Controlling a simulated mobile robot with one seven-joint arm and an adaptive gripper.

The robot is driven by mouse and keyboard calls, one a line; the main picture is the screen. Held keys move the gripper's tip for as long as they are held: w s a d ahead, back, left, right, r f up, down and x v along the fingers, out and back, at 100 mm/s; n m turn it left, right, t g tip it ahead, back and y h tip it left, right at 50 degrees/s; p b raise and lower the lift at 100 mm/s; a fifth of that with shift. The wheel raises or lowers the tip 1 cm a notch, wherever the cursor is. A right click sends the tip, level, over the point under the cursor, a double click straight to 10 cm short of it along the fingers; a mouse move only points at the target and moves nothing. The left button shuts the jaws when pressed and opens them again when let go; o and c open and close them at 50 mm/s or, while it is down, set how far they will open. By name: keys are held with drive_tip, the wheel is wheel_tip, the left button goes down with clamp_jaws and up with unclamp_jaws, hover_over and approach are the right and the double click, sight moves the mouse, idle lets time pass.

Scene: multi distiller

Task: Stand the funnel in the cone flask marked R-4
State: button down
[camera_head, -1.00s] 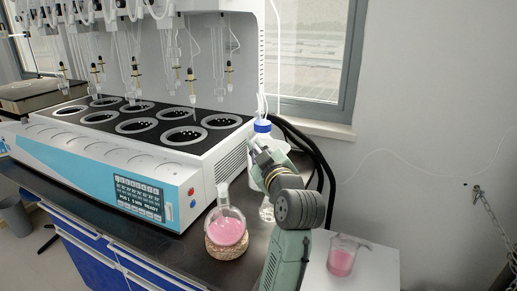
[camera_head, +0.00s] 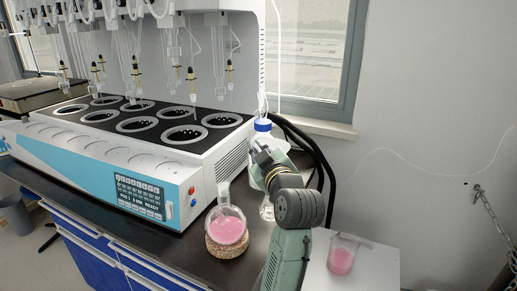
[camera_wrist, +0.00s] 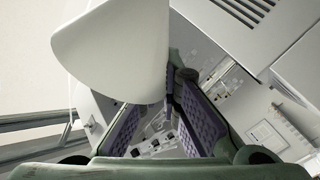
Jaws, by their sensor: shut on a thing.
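My gripper (camera_wrist: 172,100) is shut on the funnel (camera_wrist: 115,50), a white cone that fills the upper left of the wrist view. The purple finger pads close at the cone's lower right edge. In the head view my gripper (camera_head: 260,155) is by the right end of the distiller, beside a blue-capped bottle. Part of a clear glass vessel (camera_head: 266,211) shows low behind my arm; it may be the cone flask. Its shape is mostly hidden and no R-4 mark can be read.
A round flask of pink liquid (camera_head: 227,230) sits on a cork ring (camera_head: 225,250) left of my arm. A beaker of pink liquid (camera_head: 341,260) stands on a white surface at right. The distiller (camera_head: 150,165) fills the left. Black hoses (camera_head: 320,160) hang behind.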

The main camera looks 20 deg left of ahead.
drive_tip(key=shift+f+b, duration=2.15)
drive_tip(key=shift+f, duration=0.65)
idle(0.6)
drive_tip(key=c, duration=1.7)
unclamp_jaws()
drive_tip(key=v, duration=0.7)
drive_tip(key=shift+s, duration=0.2)
drive_tip(key=shift+d, duration=0.2)
